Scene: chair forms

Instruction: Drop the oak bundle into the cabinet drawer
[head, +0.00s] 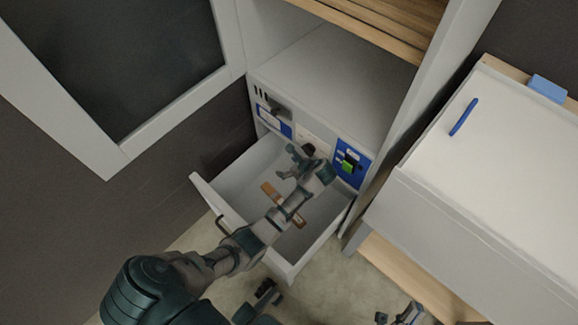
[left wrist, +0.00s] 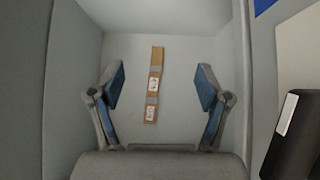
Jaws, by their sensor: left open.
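The oak bundle (head: 271,191) lies on the floor of the open cabinet drawer (head: 230,187), partly hidden by my left arm in the head view. In the left wrist view the bundle (left wrist: 154,85) is a narrow wooden strip with grey bands and white labels. It lies below and between my open fingers, touching neither. My left gripper (head: 299,160) is above the drawer (left wrist: 122,50), open and empty. My right gripper (head: 397,315) is at the bottom edge of the head view, partly cut off; its opening is unclear.
A panel with blue plates and a green switch (head: 347,166) is above the drawer. A glazed cabinet door (head: 110,165) stands open at left. A white-topped desk (head: 520,170) with a blue pen (head: 463,117) is at right. The drawer floor around the bundle is clear.

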